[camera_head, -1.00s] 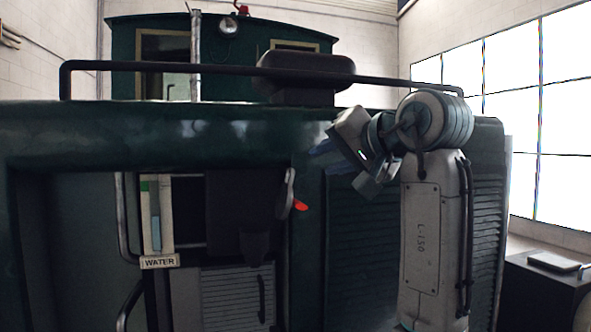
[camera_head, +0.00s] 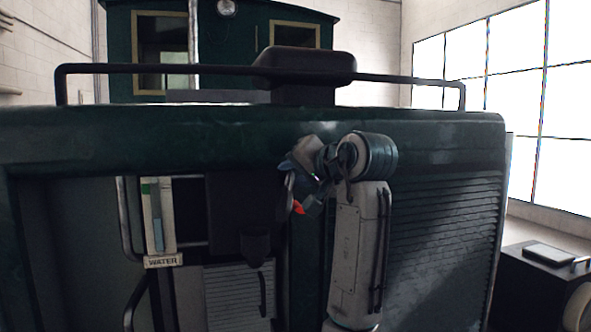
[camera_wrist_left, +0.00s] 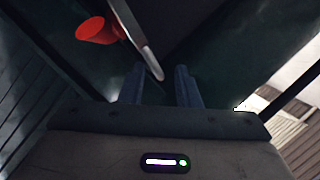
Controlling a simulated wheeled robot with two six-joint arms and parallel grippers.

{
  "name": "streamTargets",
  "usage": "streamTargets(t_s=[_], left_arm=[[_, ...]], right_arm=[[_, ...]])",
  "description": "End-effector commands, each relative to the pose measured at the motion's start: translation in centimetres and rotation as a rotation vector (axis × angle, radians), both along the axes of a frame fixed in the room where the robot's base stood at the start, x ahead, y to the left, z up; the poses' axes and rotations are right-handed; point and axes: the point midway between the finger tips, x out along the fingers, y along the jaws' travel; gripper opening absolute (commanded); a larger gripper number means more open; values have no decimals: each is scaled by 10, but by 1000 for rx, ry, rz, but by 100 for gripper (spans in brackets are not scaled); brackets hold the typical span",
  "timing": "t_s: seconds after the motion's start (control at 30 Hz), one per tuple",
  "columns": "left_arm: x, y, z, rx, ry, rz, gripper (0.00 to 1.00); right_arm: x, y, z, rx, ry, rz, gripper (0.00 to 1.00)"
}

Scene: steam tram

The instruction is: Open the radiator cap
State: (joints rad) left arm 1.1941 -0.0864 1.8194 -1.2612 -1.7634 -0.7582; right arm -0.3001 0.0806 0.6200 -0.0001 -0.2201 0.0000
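A dark, rounded, cap-like block (camera_head: 305,62) stands on a short neck on top of the green tram body (camera_head: 130,130); I cannot tell for sure that it is the radiator cap. Below the top edge, a pale metal lever (camera_head: 290,188) hangs beside a red tip (camera_head: 299,210). My left gripper (camera_head: 299,183) is at this lever, well below the block. In the left wrist view the two fingers (camera_wrist_left: 160,72) are apart, and the lever (camera_wrist_left: 140,40) ends between or just beyond their tips, with the red piece (camera_wrist_left: 97,31) beside it. I see no grip on it. My right gripper is not in view.
A dark handrail (camera_head: 160,68) runs along the top of the body. A WATER gauge (camera_head: 160,225) is in the recess at left. A louvred panel (camera_head: 430,230) is at right. A dark cabinet (camera_head: 540,275) stands at the far right.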

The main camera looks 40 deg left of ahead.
Motion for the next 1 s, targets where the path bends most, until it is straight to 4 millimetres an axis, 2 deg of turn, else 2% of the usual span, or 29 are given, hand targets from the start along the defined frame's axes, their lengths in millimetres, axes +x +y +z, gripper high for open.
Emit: streamTargets(t_s=[0.13,0.27,0.3,0.53,0.7,0.97,1.0], left_arm=[[0,0,0,0,0,0,28],[0,0,0,0,0,0,2],[0,0,0,0,0,0,0],[-2,1,0,0,-1,1,0],[-17,13,1,0,-4,2,0],[-19,14,3,-1,2,1,0],[-19,14,3,-1,2,1,14]], right_arm=[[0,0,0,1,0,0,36],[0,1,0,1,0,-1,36],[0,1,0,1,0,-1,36],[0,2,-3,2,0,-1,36],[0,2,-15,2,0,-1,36],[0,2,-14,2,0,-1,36],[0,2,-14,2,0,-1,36]])
